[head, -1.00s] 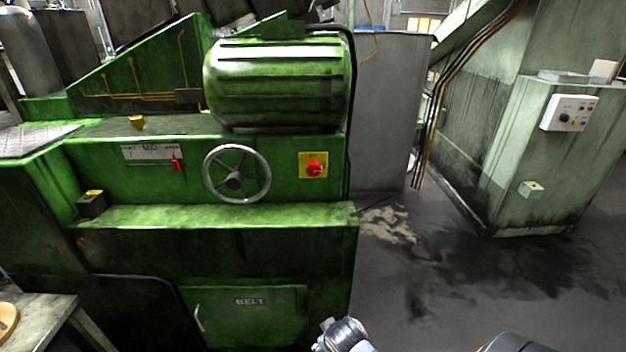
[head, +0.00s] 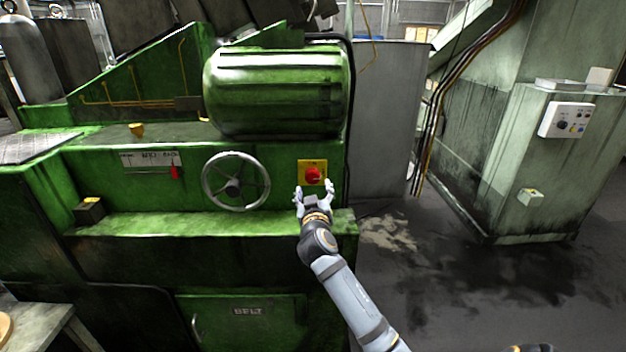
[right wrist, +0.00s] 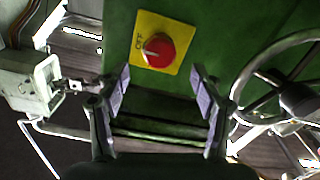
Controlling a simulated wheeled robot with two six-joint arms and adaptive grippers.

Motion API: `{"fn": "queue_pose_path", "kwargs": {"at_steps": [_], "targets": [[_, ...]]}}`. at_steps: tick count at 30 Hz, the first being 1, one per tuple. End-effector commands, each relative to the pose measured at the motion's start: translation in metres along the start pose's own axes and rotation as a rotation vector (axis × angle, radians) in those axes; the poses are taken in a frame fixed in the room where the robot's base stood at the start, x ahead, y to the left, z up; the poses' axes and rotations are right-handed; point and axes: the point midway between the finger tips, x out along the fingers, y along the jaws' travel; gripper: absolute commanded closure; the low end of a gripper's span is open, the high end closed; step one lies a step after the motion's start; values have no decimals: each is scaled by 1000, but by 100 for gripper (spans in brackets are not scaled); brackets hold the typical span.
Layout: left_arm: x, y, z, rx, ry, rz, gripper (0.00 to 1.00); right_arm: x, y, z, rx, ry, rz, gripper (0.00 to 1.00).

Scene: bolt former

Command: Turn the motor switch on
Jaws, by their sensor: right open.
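The motor switch (head: 313,174) is a red rotary knob on a yellow plate, on the front of the green machine right of the handwheel. In the right wrist view the red knob (right wrist: 158,50) has a light pointer mark, and lettering that looks like OFF stands on the plate beside it. My right gripper (head: 314,188) is open and empty, just below and in front of the knob in the head view. In the right wrist view its fingers (right wrist: 159,82) are spread, with the knob ahead between their lines and apart from them. My left gripper is not in view.
A spoked handwheel (head: 236,181) is left of the switch, close to the right gripper's side. A green ledge (head: 190,222) juts out below the switch. The floor right of the machine is clear.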

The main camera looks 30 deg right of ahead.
Motion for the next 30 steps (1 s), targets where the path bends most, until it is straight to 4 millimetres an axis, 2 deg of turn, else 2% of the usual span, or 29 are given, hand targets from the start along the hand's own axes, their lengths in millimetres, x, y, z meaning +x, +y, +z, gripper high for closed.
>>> {"fn": "queue_pose_path", "kwargs": {"at_steps": [3,9,20,30], "targets": [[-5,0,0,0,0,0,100,26,1,-2,0,0,1,34],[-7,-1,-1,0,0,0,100,55,0,0,0,-2,1,34],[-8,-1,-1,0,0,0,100,62,0,1,1,-2,0,34],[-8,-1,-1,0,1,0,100,61,0,1,1,-2,0,80]]}}
